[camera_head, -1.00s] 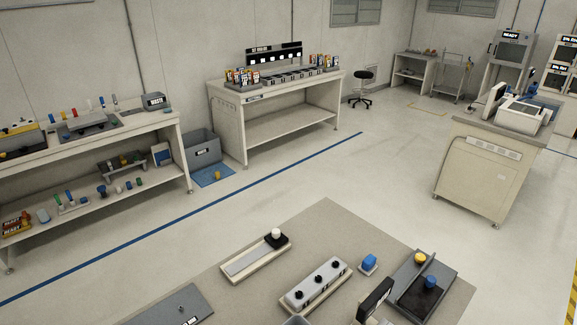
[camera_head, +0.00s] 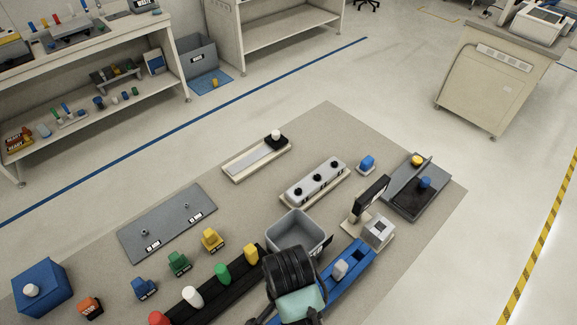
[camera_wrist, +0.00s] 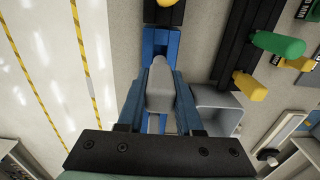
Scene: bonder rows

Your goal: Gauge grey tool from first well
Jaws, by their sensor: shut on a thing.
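The grey tool (camera_wrist: 160,88) is between the two fingers of my gripper (camera_wrist: 160,108) in the wrist view, and the gripper is shut on it. The blue rack (camera_wrist: 148,45) lies straight beneath; I cannot tell whether the tool's lower end is still in a well. In the head view my black and teal wrist covers the near part of the blue rack (camera_head: 322,291), and my fingertips are hidden. A grey piece (camera_head: 340,268) shows upright at the rack there, close to a dark empty well; I cannot tell whether it is the same tool.
A grey bin (camera_head: 296,232) stands beside the rack. A black rack (camera_head: 212,300) holds coloured pegs. A small stand with a dark screen (camera_head: 370,196) is right of the bin. A three-knob block (camera_head: 318,178) lies behind. Bare table shows at the back.

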